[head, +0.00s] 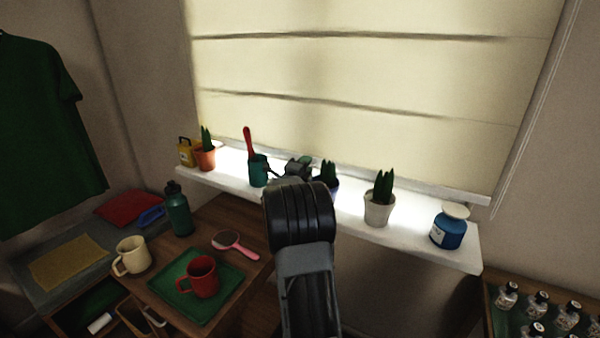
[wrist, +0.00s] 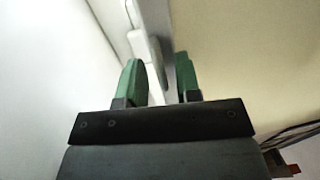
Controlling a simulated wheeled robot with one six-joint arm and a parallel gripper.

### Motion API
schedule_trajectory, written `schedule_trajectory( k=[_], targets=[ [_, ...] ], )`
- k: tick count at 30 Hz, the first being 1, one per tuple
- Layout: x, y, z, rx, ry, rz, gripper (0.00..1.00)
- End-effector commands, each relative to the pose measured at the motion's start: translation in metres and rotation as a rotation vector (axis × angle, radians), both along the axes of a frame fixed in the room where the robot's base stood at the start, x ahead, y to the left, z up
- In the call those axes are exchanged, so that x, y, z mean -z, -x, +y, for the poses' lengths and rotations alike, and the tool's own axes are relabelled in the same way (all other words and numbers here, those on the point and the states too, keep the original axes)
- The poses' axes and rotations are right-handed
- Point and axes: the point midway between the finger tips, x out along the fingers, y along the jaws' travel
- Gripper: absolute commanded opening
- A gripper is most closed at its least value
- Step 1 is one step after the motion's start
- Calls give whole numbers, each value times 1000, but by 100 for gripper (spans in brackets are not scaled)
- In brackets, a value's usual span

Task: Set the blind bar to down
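The cream blind (head: 370,75) covers the window and hangs almost to the white sill. Its pale bottom bar (head: 481,198) shows at the right end, just above the sill; the bright glare hides much of the rest. My gripper (head: 298,168) is over the sill near the middle of the blind's lower edge, partly hidden by my wrist. In the wrist view, the two green fingers of my gripper (wrist: 159,80) are apart. A pale strip, probably the bar (wrist: 155,60), shows between and beyond them; I cannot tell whether they touch it. The blind (wrist: 250,60) fills the right side.
On the sill (head: 455,250) stand an orange pot (head: 205,159), a green cup (head: 258,172), a dark blue pot close to my gripper, a white pot (head: 379,211) and a blue jar (head: 448,229). A table with mugs is at lower left. Small bottles (head: 537,305) stand at lower right.

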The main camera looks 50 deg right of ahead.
Motion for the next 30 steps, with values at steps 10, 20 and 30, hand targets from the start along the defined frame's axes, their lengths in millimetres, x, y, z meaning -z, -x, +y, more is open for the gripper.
schedule_trajectory(
  k=[10, 20, 30],
  targets=[
    [7, 15, 58, -5, 0, 0, 31],
    [15, 31, 112, -4, 1, -1, 31],
    [17, 37, 129, -2, 1, -1, 31]
  ],
)
